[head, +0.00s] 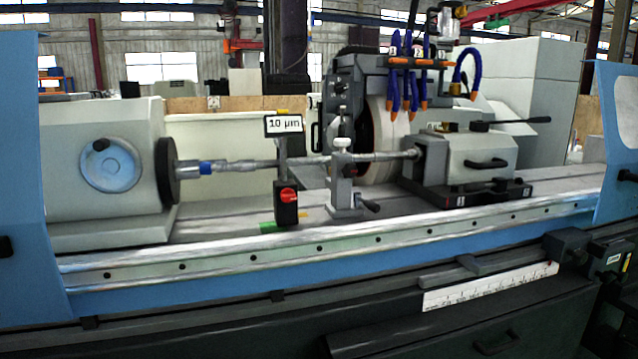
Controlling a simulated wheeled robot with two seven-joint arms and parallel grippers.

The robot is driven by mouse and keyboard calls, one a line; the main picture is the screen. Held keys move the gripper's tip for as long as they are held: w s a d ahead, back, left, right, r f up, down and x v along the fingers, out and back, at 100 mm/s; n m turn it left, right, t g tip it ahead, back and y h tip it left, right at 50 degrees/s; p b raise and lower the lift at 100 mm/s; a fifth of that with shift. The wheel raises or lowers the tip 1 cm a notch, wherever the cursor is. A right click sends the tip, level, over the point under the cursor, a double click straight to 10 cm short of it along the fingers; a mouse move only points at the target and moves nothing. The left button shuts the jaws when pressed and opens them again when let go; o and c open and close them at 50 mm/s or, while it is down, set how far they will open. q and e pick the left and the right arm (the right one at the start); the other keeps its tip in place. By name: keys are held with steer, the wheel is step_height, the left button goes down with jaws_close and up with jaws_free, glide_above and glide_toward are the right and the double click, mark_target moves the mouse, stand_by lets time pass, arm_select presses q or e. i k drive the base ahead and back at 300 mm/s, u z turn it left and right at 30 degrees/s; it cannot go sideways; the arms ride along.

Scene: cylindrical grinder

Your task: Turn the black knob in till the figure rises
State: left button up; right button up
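A small display (284,124) on a post reads "10 µm". It stands on the machine table in front of the long shaft (308,160). Under it is a black box with a red knob (288,196). To its right a grey steady rest (343,182) stands at the shaft, with a black knob (370,205) sticking out low on its right side. Neither of my grippers is in view.
The workhead (105,125) with a blue disc is at the left, and the tailstock (470,160) with a black lever at the right. The grinding wheel (378,135) and blue hoses are behind the shaft. A blue guard (28,190) borders the left. The table front (240,245) is mostly clear.

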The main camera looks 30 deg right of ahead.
mark_target(348, 170)
steer(key=u, duration=0.35)
steer(key=k, duration=0.55)
steer(key=z, duration=0.85)
steer(key=i, duration=0.8)
steer(key=z, duration=0.2)
